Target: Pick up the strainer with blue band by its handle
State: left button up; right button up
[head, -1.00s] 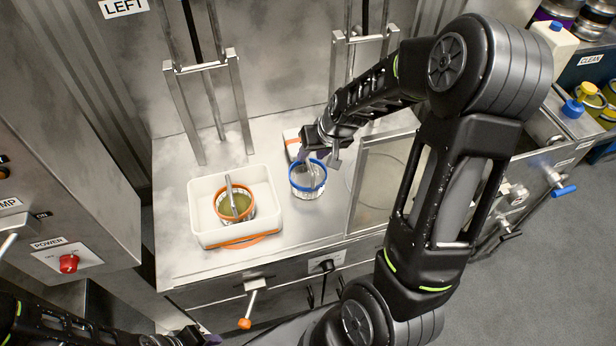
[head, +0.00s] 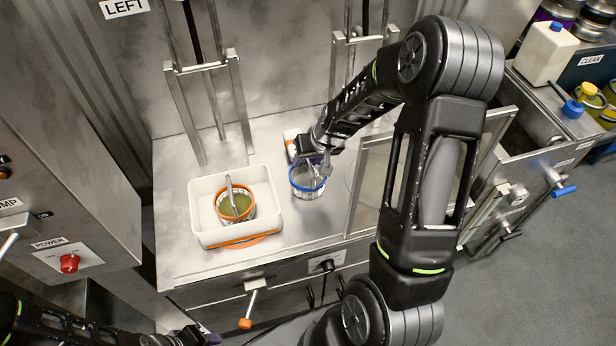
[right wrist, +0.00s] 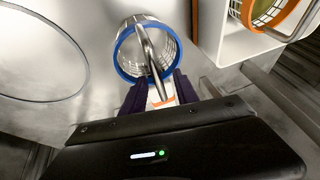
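The strainer with blue band (head: 307,180) stands upright on the steel counter, right of the white tray. My right gripper (head: 322,164) is over its back rim. In the right wrist view the blue-banded basket (right wrist: 127,68) lies just beyond my right gripper (right wrist: 159,86). Its silver handle runs between the two purple fingers, with gaps beside it, so the fingers look open. The handle's far end is partly hidden by the gripper. My left gripper (head: 190,338) is at the bottom edge, and its finger opening is unclear.
A strainer with orange band (head: 235,207) sits in the white tray (head: 208,234). A white and orange object (head: 291,140) is behind the blue strainer. A framed clear panel (head: 376,182) stands close on the right. The counter's front left is clear.

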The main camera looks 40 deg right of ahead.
jog(key=shift+c, duration=0.4)
grip_shut()
dwell(1.2)
